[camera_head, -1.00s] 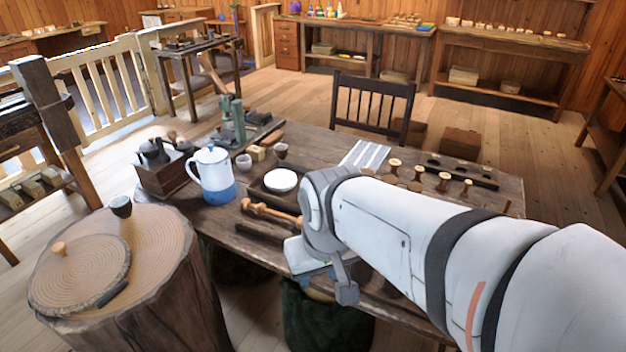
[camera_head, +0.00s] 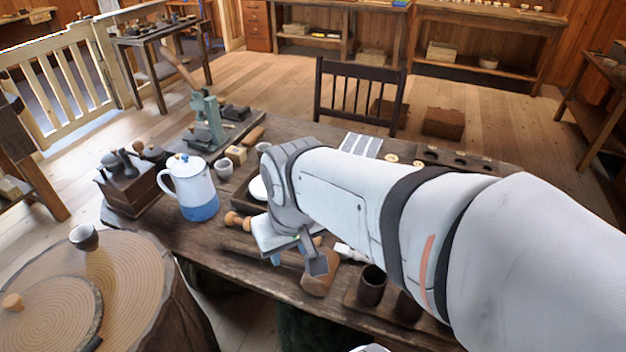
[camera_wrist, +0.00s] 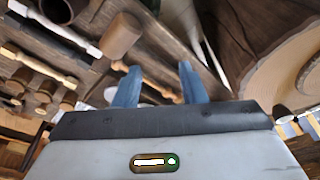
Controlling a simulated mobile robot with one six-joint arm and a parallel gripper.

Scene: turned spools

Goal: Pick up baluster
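The baluster is a tan turned wooden piece lying on the dark wooden table. In the head view its left end (camera_head: 238,221) shows beside my gripper (camera_head: 296,252), which hides its middle. In the wrist view a tan turned piece, apparently the baluster (camera_wrist: 152,76), lies beyond and between my two blue-grey fingers (camera_wrist: 160,70). The fingers are apart with nothing visibly held. Another pale turned piece (camera_wrist: 40,67) lies at the left of the wrist view.
A wooden mallet (camera_head: 320,283) lies close in front of the baluster. A dark cup (camera_head: 371,286) stands to the right. A white and blue pot (camera_head: 192,188) and a coffee grinder (camera_head: 125,186) stand to the left. A tree-stump table (camera_head: 150,285) is at front left.

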